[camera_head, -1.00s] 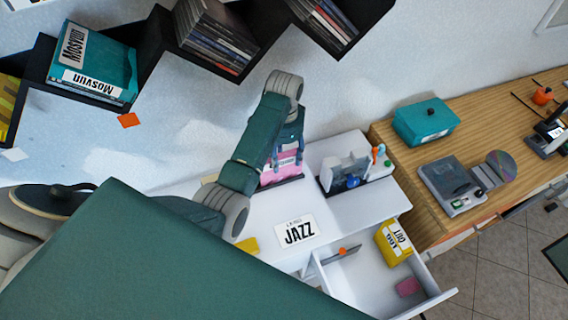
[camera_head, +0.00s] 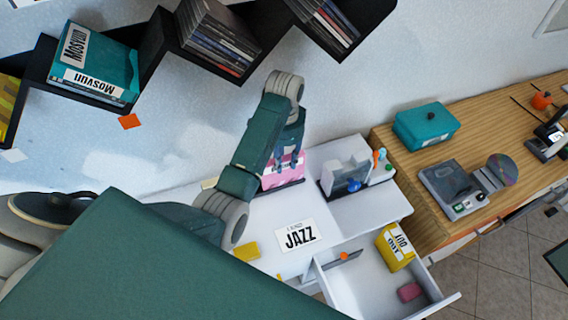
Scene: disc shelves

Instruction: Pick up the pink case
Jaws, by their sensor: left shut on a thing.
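The pink case (camera_head: 283,172) stands near the back of the white desk, by the wall, with part of its face showing below my gripper. My left gripper (camera_head: 287,160) reaches down from above and is shut on the pink case. The arm hides the case's left and upper parts. I cannot tell whether the case is clear of the surface under it. My right gripper is not in view.
A white desk (camera_head: 265,220) carries a JAZZ card (camera_head: 300,236) and a grey holder (camera_head: 345,175). An open drawer (camera_head: 365,285) holds a yellow box (camera_head: 394,248). A wooden counter (camera_head: 420,185) bears a teal box (camera_head: 426,124). Black shelves (camera_head: 150,65) hang above.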

